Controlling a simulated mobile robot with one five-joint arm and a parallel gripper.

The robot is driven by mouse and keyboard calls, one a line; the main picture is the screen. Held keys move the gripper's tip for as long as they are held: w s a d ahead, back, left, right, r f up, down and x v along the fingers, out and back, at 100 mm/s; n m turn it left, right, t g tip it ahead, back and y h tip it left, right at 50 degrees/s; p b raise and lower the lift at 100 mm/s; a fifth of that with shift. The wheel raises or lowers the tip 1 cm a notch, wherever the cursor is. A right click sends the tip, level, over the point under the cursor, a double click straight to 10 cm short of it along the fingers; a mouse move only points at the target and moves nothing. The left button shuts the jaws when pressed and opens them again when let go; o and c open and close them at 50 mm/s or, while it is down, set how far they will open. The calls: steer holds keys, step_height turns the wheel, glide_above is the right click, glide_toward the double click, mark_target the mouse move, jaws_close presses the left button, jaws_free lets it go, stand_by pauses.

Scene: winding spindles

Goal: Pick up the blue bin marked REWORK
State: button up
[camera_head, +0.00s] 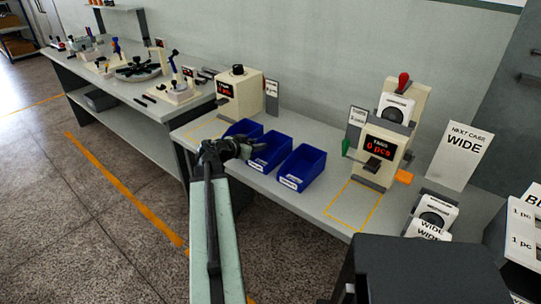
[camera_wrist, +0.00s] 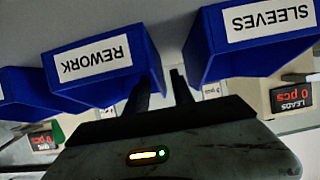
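The blue bin marked REWORK (camera_wrist: 92,58) is left of centre in the wrist view, which shows its label upside down. It is the middle of three blue bins in the head view (camera_head: 273,150), standing on the bench. My gripper (camera_head: 250,147) is at its near left side, partly hiding it and the left bin. In the wrist view the two dark fingers (camera_wrist: 160,88) are apart, with the REWORK bin's right wall showing between them. I cannot tell whether they touch it.
The SLEEVES bin (camera_wrist: 252,40) is close beside the fingers. Another blue bin (camera_head: 302,167) stands right of REWORK. A LEADS counter machine (camera_head: 240,88) stands behind on the left, a TAGS machine (camera_head: 381,145) on the right. The bench inside the yellow outline (camera_head: 352,204) is clear.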

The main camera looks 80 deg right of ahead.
mark_target(262, 152)
steer(key=x, duration=0.3)
steer(key=shift+f+b, duration=0.15)
steer(key=shift+b, duration=0.2)
jaws_close()
stand_by(1.0)
